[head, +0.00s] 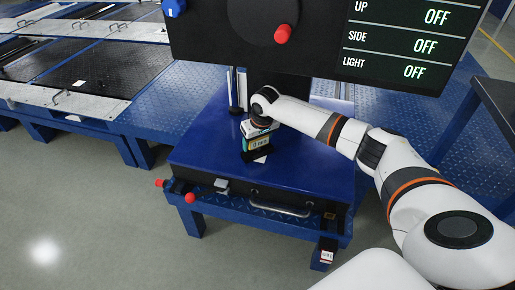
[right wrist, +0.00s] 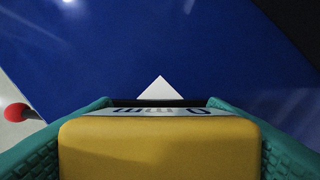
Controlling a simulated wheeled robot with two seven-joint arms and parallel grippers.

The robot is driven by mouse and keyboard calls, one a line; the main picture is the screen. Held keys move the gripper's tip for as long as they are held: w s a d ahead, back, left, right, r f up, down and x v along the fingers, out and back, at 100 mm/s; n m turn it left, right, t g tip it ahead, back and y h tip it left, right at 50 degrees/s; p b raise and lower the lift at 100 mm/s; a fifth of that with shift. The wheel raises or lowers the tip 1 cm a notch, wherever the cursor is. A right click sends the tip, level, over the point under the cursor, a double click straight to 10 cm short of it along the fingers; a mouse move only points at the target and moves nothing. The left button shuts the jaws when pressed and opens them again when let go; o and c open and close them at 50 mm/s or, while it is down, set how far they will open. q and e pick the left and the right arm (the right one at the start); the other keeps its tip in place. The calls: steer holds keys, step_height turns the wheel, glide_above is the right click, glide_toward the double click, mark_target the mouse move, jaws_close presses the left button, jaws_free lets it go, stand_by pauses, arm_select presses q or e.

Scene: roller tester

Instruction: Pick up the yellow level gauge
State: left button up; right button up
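The yellow level gauge (right wrist: 160,148) fills the lower middle of the right wrist view, with its display strip facing away from the camera. The teal fingers of my right gripper (right wrist: 160,125) lie against both its sides, shut on it. In the head view, the gauge (head: 257,143) shows as a small block with a lit display, below my right gripper (head: 258,128) on the blue cabinet top (head: 205,145). I cannot tell whether it touches the surface. My left gripper is not in view.
A white triangle (right wrist: 160,88) marks the blue top just beyond the gauge. A dark panel with a red knob (head: 283,34) and an OFF display (head: 405,42) overhangs the back. Red knobs (head: 190,197) stick out at the cabinet's front left. The blue top is otherwise mostly clear.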

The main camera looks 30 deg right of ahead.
steer(key=c, duration=0.5)
steer(key=shift+r, duration=0.15)
